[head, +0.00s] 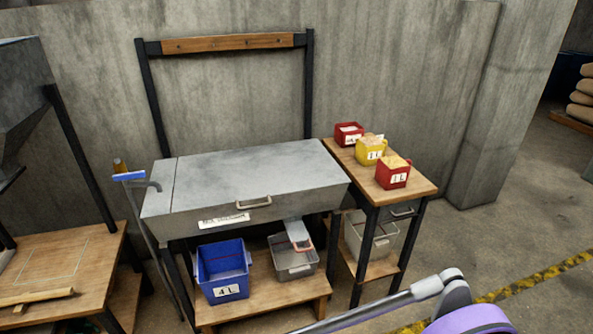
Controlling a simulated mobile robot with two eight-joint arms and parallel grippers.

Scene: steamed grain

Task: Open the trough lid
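The trough (215,226) is a long grey metal box on dark legs against the wall. Its flat grey lid (260,170) lies shut across the top, with a narrower top section at the left end beyond a seam. A pale loop handle (253,203) sits at the front edge of the lid, above a white label on the trough's front. The inside of the trough is hidden. Neither gripper shows; only a grey and purple part of my own body shows at the lower right, apart from the trough.
A blue "4 L" bin (222,268) and a grey bin (293,258) stand on the shelf below. Red and yellow measuring containers stand on the side table (408,202) at right. A pipe with a blue handle (129,176) stands left. A wooden bench (60,262) is further left.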

